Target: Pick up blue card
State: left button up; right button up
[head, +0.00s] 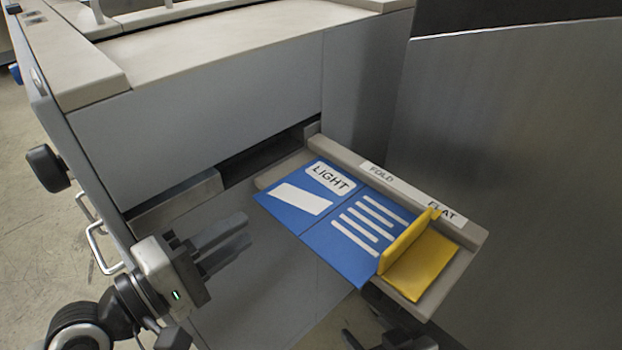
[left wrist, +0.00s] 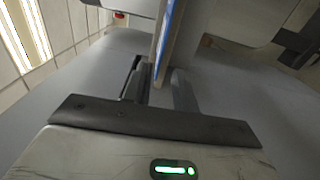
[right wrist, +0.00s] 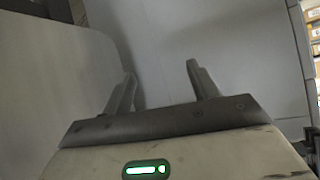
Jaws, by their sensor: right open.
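The blue card (head: 328,230) lies on a beige tray (head: 460,236), with "LIGHT" on a white label, white stripes and a crease across its middle. Its near edge overhangs the tray. My left gripper (head: 247,231) is open and empty, left of the card and apart from it, fingers pointing towards it. In the left wrist view the card (left wrist: 167,28) appears edge-on beyond and between the open fingers (left wrist: 158,88). My right gripper (head: 385,338) is partly visible below the tray at the bottom edge; in the right wrist view its fingers (right wrist: 160,84) are open and empty.
A yellow folded piece (head: 425,265) stands at the tray's right end, against the card. The tray bears "FOLD" and "FLAT" labels (head: 412,191). The grey machine body (head: 210,100) rises behind, with a dark slot; a large grey panel (head: 530,150) stands right.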

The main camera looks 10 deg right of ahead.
aim_at(299, 200)
pick_arm(q)
jog(key=p+x, duration=0.1)
jog(key=x, duration=0.5)
jog(key=shift+w, duration=0.35)
jog(key=shift+a, duration=0.2)
grip_shut()
